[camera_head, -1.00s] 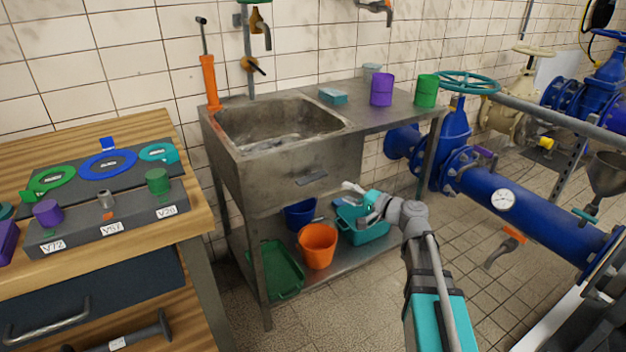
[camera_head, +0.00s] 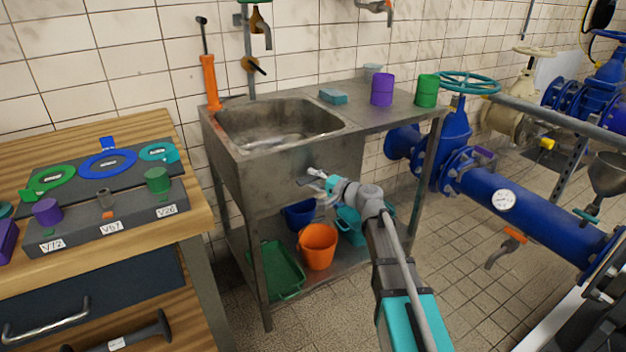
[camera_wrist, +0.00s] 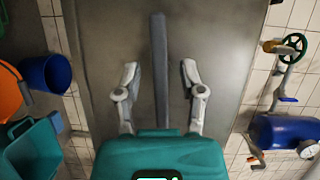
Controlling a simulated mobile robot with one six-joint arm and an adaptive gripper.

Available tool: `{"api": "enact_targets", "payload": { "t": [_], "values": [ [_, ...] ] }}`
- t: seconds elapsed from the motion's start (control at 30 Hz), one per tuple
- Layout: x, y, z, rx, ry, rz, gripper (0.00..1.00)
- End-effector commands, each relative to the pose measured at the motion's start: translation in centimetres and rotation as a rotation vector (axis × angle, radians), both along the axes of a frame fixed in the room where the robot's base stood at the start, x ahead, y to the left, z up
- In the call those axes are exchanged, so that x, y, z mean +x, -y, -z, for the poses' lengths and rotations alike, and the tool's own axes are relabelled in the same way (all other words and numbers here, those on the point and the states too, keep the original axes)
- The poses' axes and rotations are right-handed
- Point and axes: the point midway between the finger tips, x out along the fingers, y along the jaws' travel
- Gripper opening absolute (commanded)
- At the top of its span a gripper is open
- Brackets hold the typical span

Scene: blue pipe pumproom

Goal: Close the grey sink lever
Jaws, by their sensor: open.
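The grey sink lever (camera_head: 304,181) is a flat dark bar on the front face of the steel sink (camera_head: 232,185). In the head view my gripper (camera_head: 321,176) is at the lever's right end and covers part of it. In the wrist view the lever (camera_wrist: 160,45) runs lengthwise up the middle, between the two fingers of my gripper (camera_wrist: 160,73). The fingers are open, with a gap on each side of the bar. The bar's near end meets the gripper's teal body in the picture; I cannot tell whether they touch.
Below the sink, a shelf holds an orange bucket (camera_head: 318,246), a blue bucket (camera_head: 299,214), a green tray (camera_head: 277,270) and a teal bin (camera_head: 350,228). A wooden workbench (camera_head: 198,205) stands left. A blue pipe (camera_head: 540,215) runs at the right. Tiled floor is clear in front.

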Motion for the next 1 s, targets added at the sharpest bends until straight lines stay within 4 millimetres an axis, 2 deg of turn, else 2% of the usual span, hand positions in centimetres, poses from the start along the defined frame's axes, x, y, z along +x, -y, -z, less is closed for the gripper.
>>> {"api": "enact_targets", "payload": {
  "t": [0.37,0.4,0.47,0.67,1.0],
  "values": [
    [0.23,-0.33,0.01,0.000,0.000,0.001,0.51],
    [0.22,-0.32,0.01,0.000,0.000,0.001,0.50],
    [0.22,-0.32,0.01,0.000,0.000,0.001,0.38],
    [0.22,-0.31,0.02,0.000,0.000,0.000,0.01],
    [0.25,-0.32,0.09,0.047,-0.030,0.000,0.00]
  ]
}}
